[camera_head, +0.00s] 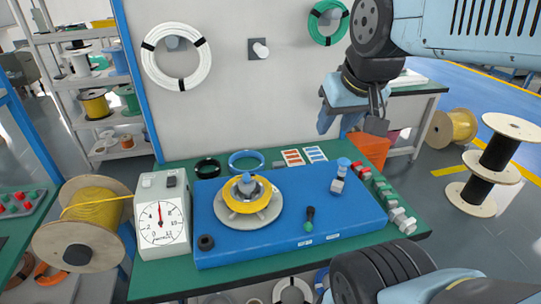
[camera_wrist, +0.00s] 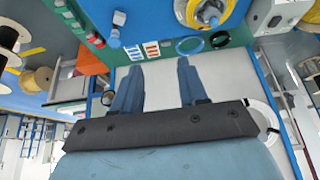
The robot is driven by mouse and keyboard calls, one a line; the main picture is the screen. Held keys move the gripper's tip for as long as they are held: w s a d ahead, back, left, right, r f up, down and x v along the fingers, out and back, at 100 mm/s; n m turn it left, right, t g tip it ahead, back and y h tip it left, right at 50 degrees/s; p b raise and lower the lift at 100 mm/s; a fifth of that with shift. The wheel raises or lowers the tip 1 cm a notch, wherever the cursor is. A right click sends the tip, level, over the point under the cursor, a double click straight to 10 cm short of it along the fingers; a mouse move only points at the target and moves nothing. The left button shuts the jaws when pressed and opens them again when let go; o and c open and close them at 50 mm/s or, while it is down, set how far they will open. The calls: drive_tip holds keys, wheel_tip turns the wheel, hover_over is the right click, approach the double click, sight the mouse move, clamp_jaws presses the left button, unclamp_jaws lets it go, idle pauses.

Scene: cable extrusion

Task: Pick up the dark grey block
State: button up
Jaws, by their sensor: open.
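I cannot tell for sure whether this grey piece is the dark grey block. Paler grey blocks (camera_head: 402,219) sit at the right end of the table. My gripper (camera_wrist: 158,63) is open and empty. In the head view it hangs above and behind the stack, in front of the panel, clear of the table objects.
A white dial gauge (camera_head: 162,220) stands left of the platform. Red and green blocks (camera_head: 363,172) line the right edge. The upright panel (camera_head: 220,110) is behind.

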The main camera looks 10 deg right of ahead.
drive_tip(key=shift+w, duration=0.3)
drive_tip(key=o, duration=0.3)
drive_tip(key=shift+w+r, duration=0.1)
drive_tip(key=shift+w, duration=0.15)
drive_tip(key=shift+o, duration=0.5)
drive_tip(key=w+f+g, duration=0.1)
drive_tip(key=w, duration=1)
drive_tip(key=shift+g+y, duration=0.3)
drive_tip(key=g, duration=0.4)
hover_over(279, 163)
wheel_tip(279, 163, down, 23)
drive_tip(key=shift+f, duration=7.25)
